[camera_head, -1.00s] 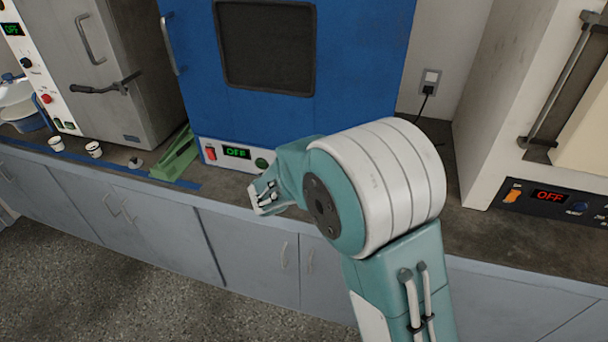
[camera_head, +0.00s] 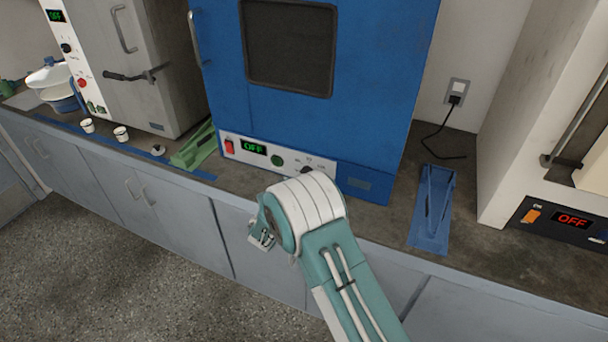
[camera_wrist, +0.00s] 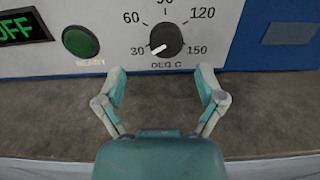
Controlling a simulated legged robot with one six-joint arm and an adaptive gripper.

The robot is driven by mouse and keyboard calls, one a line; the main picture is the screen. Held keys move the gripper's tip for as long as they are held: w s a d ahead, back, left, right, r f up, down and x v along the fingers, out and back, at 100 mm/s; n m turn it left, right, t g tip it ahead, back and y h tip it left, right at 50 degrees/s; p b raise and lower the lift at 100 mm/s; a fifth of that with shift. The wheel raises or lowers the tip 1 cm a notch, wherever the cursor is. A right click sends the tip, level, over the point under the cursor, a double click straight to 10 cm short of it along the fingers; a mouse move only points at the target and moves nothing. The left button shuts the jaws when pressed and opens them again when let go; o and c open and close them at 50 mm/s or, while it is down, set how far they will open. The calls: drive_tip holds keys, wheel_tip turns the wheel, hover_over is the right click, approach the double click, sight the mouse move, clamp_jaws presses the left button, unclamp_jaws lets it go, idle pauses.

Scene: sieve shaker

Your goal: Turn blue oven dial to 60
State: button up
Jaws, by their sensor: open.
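The blue oven (camera_head: 320,120) stands on the counter with its white control panel (camera_head: 235,147) along the bottom front. Its dark dial (camera_wrist: 166,41) is centred in the upper part of the wrist view, on a scale marked 30, 60, 120, 150 and DEG C; the top mark is cut off. The dial's white pointer faces lower left, close to 30. In the head view the dial (camera_head: 306,171) shows just above my arm. My gripper (camera_wrist: 161,88) is open and empty, its fingers apart in front of and below the dial, not touching it. It also shows small in the head view (camera_head: 262,240).
A green READY button (camera_wrist: 81,41) and a green OFF display (camera_wrist: 22,28) sit left of the dial. A green stand (camera_head: 195,148) is left of the oven, a blue stand (camera_head: 432,210) right. The counter (camera_wrist: 60,98) below the panel is bare.

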drive_tip(key=x, duration=0.5)
drive_tip(key=shift+d+r, duration=0.1)
drive_tip(key=shift+d, duration=0.4)
drive_tip(key=shift+w+a, duration=0.1)
drive_tip(key=shift+a, duration=0.15)
drive_tip(key=shift+c, duration=0.3)
drive_tip(key=c, duration=1.1)
drive_tip(key=shift+d, duration=0.1)
